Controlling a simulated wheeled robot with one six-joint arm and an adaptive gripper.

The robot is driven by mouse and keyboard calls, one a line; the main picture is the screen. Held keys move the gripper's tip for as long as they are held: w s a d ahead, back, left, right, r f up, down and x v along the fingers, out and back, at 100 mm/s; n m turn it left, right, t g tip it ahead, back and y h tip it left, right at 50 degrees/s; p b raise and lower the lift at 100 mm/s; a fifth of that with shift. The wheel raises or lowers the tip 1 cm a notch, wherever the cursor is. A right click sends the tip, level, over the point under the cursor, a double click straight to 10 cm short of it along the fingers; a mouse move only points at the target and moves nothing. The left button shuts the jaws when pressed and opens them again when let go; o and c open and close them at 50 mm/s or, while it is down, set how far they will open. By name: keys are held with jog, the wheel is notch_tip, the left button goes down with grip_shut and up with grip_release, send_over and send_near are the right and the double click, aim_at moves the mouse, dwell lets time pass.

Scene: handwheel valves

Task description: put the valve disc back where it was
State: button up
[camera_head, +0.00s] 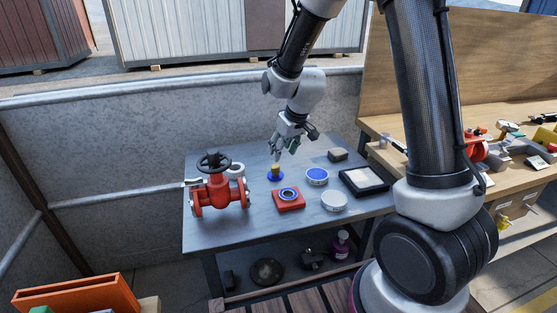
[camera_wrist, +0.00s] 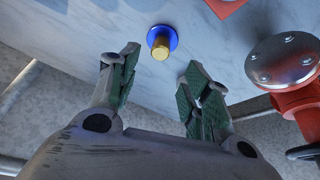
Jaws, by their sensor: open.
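A blue disc with a brass-coloured stem (camera_head: 275,174), which looks like the valve disc, stands on the grey table (camera_head: 225,236). It also shows in the wrist view (camera_wrist: 162,42), just beyond the fingertips and roughly between them. My gripper (camera_head: 284,147) is open and empty above and behind the disc; its green-padded fingers show spread apart in the wrist view (camera_wrist: 160,75). A red block with a blue ring (camera_head: 288,198) lies in front of the disc. A red valve with a black handwheel (camera_head: 216,188) stands at the table's left.
A white ring (camera_head: 236,170) sits behind the valve. The table's front left is clear.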

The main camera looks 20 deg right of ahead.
jog(key=s+d+r+m, duration=0.1)
jog(key=s+d+r, duration=0.3)
jog(key=s+r, duration=0.3)
jog(key=s+d+r+m, duration=0.1)
jog(key=s+d+r, duration=0.2)
jog(key=s+r, duration=0.4)
jog(key=s+d+r+m+h, duration=0.1)
jog(key=s+d+r, duration=0.1)
jog(key=s, duration=0.6)
jog(key=s+d+r+m, duration=0.1)
jog(key=s+d, duration=0.3)
jog(key=s, duration=0.4)
jog(key=shift+s+d+r+h, duration=0.2)
jog(key=shift+s+r+h, duration=0.15)
jog(key=shift+r, duration=0.55)
jog(key=shift+w, duration=0.1)
